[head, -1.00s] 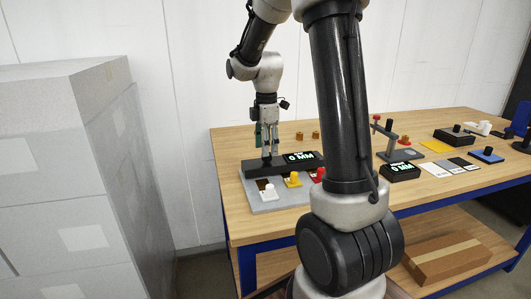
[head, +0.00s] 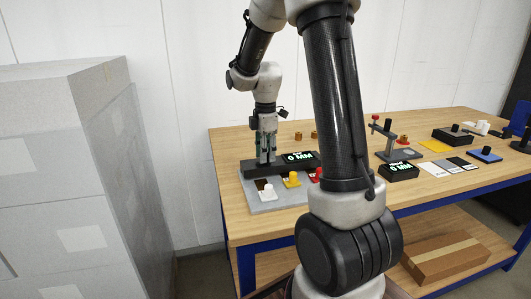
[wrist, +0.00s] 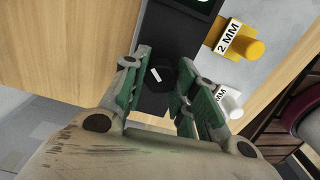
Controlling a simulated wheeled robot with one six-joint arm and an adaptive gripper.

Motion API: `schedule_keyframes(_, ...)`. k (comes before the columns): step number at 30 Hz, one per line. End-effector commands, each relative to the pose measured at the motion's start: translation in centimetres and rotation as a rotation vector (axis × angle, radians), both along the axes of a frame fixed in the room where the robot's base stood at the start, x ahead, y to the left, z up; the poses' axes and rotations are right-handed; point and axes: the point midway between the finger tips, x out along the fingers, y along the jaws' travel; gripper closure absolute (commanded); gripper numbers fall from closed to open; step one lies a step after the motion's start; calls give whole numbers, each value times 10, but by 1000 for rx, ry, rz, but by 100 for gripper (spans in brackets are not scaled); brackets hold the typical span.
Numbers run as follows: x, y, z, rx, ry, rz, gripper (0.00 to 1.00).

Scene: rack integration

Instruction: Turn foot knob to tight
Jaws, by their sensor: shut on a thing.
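My gripper (head: 266,158) points straight down over the black block (head: 247,171) at the left end of the table. In the wrist view, its green-padded fingers (wrist: 163,88) stand on both sides of a round black knob (wrist: 158,75) with a white line on top. The gripper is shut on this knob. The white line lies tilted in the wrist view. In the head view the fingers hide the knob. A display (head: 300,158) reading 0 MM stands beside the gripper on the same block.
A grey plate (head: 262,204) in front holds white (head: 267,191), yellow (head: 292,180) and red pieces. The yellow piece is labelled 2 MM in the wrist view (wrist: 235,40). Stacked grey boxes (head: 60,180) stand left of the table. Other fixtures (head: 385,142) stand to the right.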

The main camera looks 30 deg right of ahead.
Motion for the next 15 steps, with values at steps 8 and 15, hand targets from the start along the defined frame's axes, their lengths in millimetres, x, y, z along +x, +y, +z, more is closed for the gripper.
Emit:
schedule_keyframes(8, 0, 0, 0, 0, -1, -102, 95)
schedule_keyframes(15, 0, 0, 0, 0, -1, -297, 95)
